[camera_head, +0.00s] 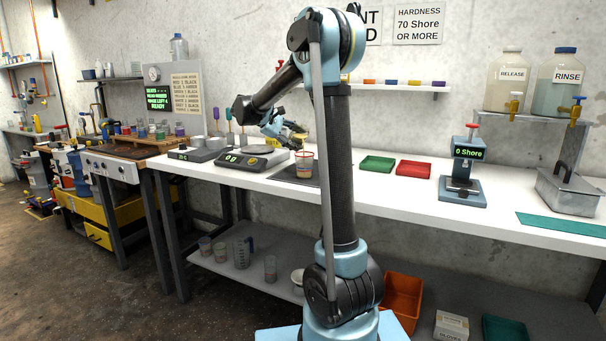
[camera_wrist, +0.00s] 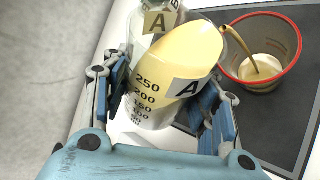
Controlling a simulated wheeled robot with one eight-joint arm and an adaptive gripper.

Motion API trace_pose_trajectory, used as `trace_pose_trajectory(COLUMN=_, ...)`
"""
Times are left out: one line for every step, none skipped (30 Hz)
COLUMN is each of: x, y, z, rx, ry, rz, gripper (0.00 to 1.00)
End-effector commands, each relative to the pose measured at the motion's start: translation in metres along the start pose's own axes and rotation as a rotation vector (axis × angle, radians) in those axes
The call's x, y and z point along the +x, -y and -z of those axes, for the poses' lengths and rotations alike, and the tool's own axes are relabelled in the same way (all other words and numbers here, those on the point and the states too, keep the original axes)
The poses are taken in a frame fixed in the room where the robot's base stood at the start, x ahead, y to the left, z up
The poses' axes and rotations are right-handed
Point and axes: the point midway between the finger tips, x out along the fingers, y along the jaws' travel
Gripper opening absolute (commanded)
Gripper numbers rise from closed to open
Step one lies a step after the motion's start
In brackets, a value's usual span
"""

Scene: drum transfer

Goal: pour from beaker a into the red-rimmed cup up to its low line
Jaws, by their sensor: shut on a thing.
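Beaker a (camera_wrist: 165,75), marked A with a volume scale, is held tilted in my gripper (camera_wrist: 163,105). Its yellow liquid lies toward the raised far end in the wrist view, and a thin amber stream runs from its lip into the red-rimmed cup (camera_wrist: 287,72). The cup stands upright on a dark mat, with a pool of tan liquid inside. In the head view the cup (camera_head: 304,170) stands just right of and below my gripper (camera_head: 284,135). I cannot make out the cup's low line or the exact level against it.
Another container labelled A (camera_wrist: 143,30) stands close behind the held beaker. The dark mat (camera_head: 285,174) lies under the cup. A scale (camera_head: 252,158) is to its left; green (camera_head: 377,163) and red (camera_head: 413,168) trays are to its right. Bare white bench lies between.

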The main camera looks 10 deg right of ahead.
Motion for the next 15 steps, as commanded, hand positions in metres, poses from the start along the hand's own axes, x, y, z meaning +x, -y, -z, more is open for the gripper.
trace_pose_trajectory(x=-0.0002, y=0.0001, z=0.0000, rx=0.003, ry=-0.002, rz=-0.002, gripper=0.22)
trace_pose_trajectory(x=-0.0002, y=0.0001, z=0.0000, rx=0.005, ry=-0.003, rz=-0.003, gripper=0.22)
trace_pose_trajectory(x=-0.0003, y=0.0002, z=0.0001, rx=0.008, ry=-0.004, rz=-0.004, gripper=0.22)
trace_pose_trajectory(x=-0.0003, y=0.0003, z=0.0002, rx=0.011, ry=-0.005, rz=-0.005, gripper=0.22)
trace_pose_trajectory(x=-0.0003, y=0.0004, z=0.0003, rx=0.013, ry=-0.006, rz=-0.006, gripper=0.22)
trace_pose_trajectory(x=-0.0004, y=0.0005, z=0.0005, rx=0.015, ry=-0.007, rz=-0.007, gripper=0.22)
trace_pose_trajectory(x=-0.0004, y=0.0006, z=0.0006, rx=0.017, ry=-0.009, rz=-0.008, gripper=0.22)
trace_pose_trajectory(x=-0.0005, y=0.0006, z=0.0008, rx=0.019, ry=-0.010, rz=-0.009, gripper=0.22)
trace_pose_trajectory(x=-0.0006, y=0.0007, z=0.0009, rx=0.022, ry=-0.011, rz=-0.010, gripper=0.22)
trace_pose_trajectory(x=-0.0007, y=0.0008, z=0.0010, rx=0.024, ry=-0.012, rz=-0.011, gripper=0.22)
trace_pose_trajectory(x=-0.0007, y=0.0009, z=0.0011, rx=0.026, ry=-0.014, rz=-0.012, gripper=0.22)
trace_pose_trajectory(x=-0.0008, y=0.0010, z=0.0011, rx=0.028, ry=-0.015, rz=-0.013, gripper=0.22)
trace_pose_trajectory(x=-0.0008, y=0.0010, z=0.0012, rx=0.030, ry=-0.016, rz=-0.014, gripper=0.22)
trace_pose_trajectory(x=-0.0008, y=0.0011, z=0.0013, rx=0.032, ry=-0.017, rz=-0.015, gripper=0.22)
trace_pose_trajectory(x=-0.0007, y=0.0011, z=0.0013, rx=0.035, ry=-0.018, rz=-0.016, gripper=0.22)
